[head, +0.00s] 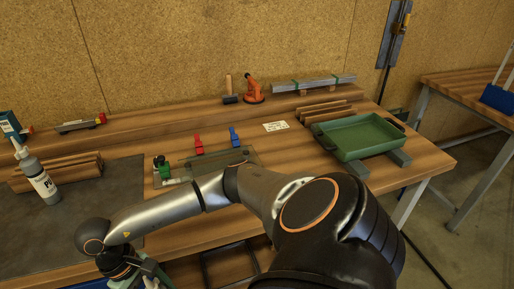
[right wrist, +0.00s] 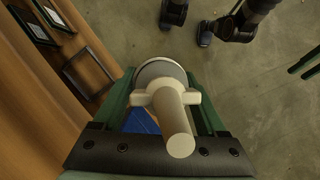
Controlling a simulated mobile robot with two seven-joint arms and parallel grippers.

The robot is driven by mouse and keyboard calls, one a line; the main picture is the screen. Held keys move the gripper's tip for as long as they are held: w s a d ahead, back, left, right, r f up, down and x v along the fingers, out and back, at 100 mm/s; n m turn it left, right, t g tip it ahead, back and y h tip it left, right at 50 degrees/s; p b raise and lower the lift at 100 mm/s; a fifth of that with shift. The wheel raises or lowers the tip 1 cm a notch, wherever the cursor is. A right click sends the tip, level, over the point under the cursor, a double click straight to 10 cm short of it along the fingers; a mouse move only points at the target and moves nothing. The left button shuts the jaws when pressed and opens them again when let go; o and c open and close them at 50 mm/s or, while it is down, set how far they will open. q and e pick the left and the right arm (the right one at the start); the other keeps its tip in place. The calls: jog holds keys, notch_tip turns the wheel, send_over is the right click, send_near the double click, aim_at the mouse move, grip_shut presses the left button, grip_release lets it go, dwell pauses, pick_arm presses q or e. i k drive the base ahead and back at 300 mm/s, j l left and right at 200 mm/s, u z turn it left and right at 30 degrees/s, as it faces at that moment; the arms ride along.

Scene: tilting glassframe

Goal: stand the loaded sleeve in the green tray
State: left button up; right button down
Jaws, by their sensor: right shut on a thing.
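The green tray (head: 368,150) is a shallow rectangular tray near the right end of the workbench, resting on grey supports. My right arm reaches across the head view to the lower left, far from the tray, with its right gripper (head: 143,279) at the bottom edge. In the right wrist view, this gripper (right wrist: 165,95) is shut on a pale round-ended thing with a cream nozzle and small side wings, which I take for the sleeve (right wrist: 178,125). The sleeve's far part and any load inside are hidden. My left gripper is not in view.
A labelled bottle (head: 42,180) stands on the dark mat (head: 100,225) at the left. Red (head: 198,144) and blue (head: 234,137) clamps are near the bench middle. Wooden strips (head: 325,110) lie behind the tray. A second table (head: 470,85) stands at the right.

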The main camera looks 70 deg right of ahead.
aim_at(359, 139)
jog(key=k+l+z, duration=0.15)
jog(key=k+l, duration=0.7)
jog(key=k+z, duration=0.1)
jog(key=z, duration=0.85)
